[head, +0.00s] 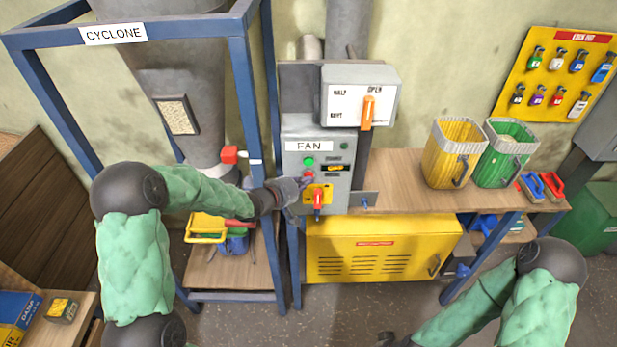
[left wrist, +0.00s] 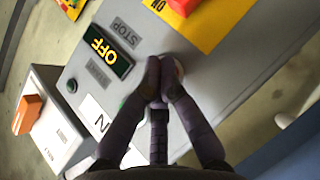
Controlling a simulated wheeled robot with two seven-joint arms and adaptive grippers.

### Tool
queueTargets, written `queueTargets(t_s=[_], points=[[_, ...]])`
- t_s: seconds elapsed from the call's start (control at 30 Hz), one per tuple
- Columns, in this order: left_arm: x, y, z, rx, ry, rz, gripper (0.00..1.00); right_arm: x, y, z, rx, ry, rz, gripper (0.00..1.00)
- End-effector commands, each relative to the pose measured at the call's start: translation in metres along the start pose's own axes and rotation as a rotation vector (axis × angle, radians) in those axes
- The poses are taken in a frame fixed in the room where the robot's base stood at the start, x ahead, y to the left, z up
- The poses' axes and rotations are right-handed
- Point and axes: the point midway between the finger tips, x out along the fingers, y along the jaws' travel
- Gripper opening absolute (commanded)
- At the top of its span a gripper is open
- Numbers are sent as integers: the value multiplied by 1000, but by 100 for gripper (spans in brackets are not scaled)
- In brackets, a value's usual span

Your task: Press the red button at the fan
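The grey fan panel (head: 330,183), labelled FAN, stands in the middle of the head view. Its green button (head: 308,161) shows clearly. The red button (head: 308,174) is just below it, close to my left fingertips. My left gripper (head: 303,184) reaches in from the left at the panel's left side. In the left wrist view its fingers (left wrist: 160,72) are together with nothing between them. They partly cover a round button with a pale rim (left wrist: 179,68) beside the STOP label (left wrist: 124,31); I cannot tell whether they touch. The display (left wrist: 105,50) reads OFF.
A red-handled switch (head: 318,198) on a yellow plate is just below the buttons. A box with an orange lever (head: 367,113) is above the panel. The blue cyclone frame (head: 256,130) stands close on the left. Yellow and green buckets (head: 453,152) stand on the right bench.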

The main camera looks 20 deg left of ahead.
Motion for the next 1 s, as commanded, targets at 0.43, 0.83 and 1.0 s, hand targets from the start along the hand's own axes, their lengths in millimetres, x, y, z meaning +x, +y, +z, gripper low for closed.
queueTargets(t_s=[0.43, 0.83, 1.0], points=[[-9, 0, 8, -1, 2, 1, 0, 0, 0, 0, 0, 0, 0, 40], [-12, 0, 12, 0, 1, 1, 0, 0, 0, 0, 0, 0, 0, 40], [-18, 0, 17, -1, 1, 0, 0, 1, 0, 0, 0, 0, 0, 40]])
